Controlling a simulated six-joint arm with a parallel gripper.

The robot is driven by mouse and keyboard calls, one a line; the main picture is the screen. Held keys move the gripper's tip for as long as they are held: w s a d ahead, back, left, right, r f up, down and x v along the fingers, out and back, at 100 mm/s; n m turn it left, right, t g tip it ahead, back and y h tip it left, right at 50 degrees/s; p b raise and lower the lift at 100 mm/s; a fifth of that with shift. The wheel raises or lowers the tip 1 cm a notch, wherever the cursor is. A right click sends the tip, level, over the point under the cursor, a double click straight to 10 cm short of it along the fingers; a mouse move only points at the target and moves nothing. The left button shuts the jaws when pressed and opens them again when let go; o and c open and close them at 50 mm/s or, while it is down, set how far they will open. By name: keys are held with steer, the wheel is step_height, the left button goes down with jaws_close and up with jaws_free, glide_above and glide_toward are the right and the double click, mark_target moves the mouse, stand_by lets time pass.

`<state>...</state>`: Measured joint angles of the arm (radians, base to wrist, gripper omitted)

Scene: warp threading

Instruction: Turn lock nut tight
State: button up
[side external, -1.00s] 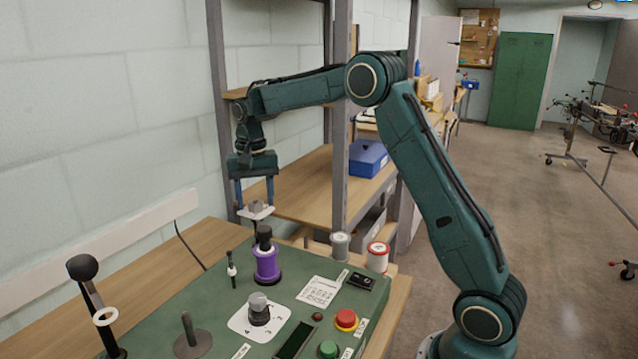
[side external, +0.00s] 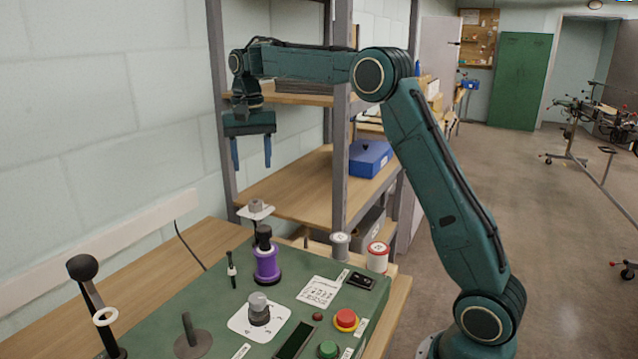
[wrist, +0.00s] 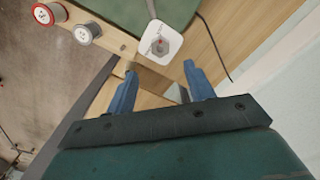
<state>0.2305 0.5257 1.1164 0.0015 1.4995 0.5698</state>
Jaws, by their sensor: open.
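A grey hex piece (side external: 256,205), which looks like the lock nut, sits on a small white plate (side external: 262,214) at the far end of the green machine. In the wrist view the same nut (wrist: 158,45) shows from above, on the white plate with a small red mark. My gripper (side external: 251,167) is open and empty, with its two blue fingers pointing down above the nut and clear of it. In the wrist view the fingertips (wrist: 160,64) are spread apart with nothing between them. How tight the nut is cannot be told.
A purple spool (side external: 266,263) stands just in front of the nut. A grey dial knob (side external: 259,304), red button (side external: 346,318) and green button (side external: 328,349) are on the green top. Two thread spools (side external: 377,257) stand at right. Shelving (side external: 300,190) is behind my gripper.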

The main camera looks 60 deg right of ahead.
steer(key=shift+r, duration=2.1)
steer(key=s+a+r+n+t, duration=0.2)
steer(key=s+a, duration=0.2)
steer(key=s, duration=0.5)
steer(key=s+a+r+n+t, duration=0.1)
steer(key=s+a+n, duration=0.25)
steer(key=s, duration=0.45)
steer(key=s+a+f+n+t, duration=0.1)
steer(key=s+a+f+n, duration=0.1)
steer(key=s+f, duration=0.3)
steer(key=s+a+f+n+t, duration=0.1)
steer(key=s+f, duration=0.3)
steer(key=s, duration=0.7)
steer(key=shift+a+f+n+t, duration=0.3)
steer(key=shift+a+f+n, duration=0.05)
steer(key=shift+a, duration=0.4)
